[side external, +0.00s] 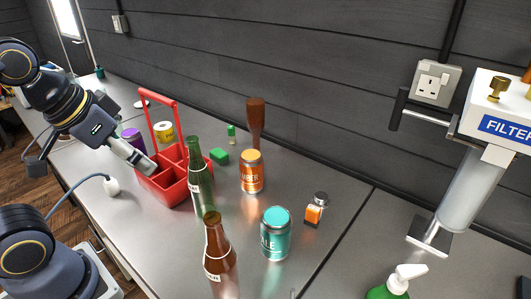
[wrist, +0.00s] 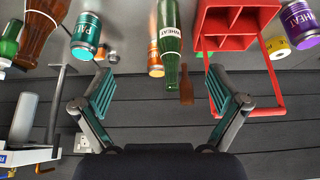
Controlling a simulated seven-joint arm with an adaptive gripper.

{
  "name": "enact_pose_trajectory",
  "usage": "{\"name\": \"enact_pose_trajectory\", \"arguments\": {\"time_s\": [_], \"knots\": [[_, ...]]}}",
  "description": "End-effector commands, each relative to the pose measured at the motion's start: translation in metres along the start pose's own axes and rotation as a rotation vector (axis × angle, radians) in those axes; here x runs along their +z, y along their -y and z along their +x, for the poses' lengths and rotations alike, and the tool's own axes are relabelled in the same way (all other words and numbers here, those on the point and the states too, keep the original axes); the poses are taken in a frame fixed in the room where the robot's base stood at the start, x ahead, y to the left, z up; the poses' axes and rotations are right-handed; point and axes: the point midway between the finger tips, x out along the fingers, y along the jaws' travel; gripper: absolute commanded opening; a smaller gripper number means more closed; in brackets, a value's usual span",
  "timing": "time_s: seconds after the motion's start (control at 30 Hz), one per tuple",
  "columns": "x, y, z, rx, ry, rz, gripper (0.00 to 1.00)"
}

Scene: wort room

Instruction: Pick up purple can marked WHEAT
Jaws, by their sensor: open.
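The purple can marked WHEAT (wrist: 299,22) shows at the upper right of the wrist view, beside the red carrier. In the side view the purple can (side external: 133,138) stands behind the carrier's left side, partly hidden by my gripper. My gripper (side external: 147,168) is above the left part of the bench, near the carrier and the can. In the wrist view its two fingers (wrist: 158,98) are wide apart with nothing between them. The can lies outside the fingers, beyond the right one.
The red carrier (side external: 165,189) has a tall handle. A green bottle (side external: 199,180), brown bottle (side external: 219,262), orange can (side external: 251,174) and teal can (side external: 275,236) stand to its right. A yellow-labelled roll (side external: 163,132) is behind it.

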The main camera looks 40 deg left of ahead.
Motion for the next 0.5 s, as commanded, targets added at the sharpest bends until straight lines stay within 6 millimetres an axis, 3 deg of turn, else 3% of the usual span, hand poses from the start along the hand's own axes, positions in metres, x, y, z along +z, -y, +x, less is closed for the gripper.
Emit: {"name": "enact_pose_trajectory", "arguments": {"time_s": [0.27,0.4,0.5], "knots": [[-0.007,0.000,-0.010,0.000,-0.004,0.000,0.97],[-0.025,0.000,-0.044,0.000,-0.008,0.000,0.97],[-0.049,0.015,-0.050,-0.026,0.038,-0.011,0.97]]}}
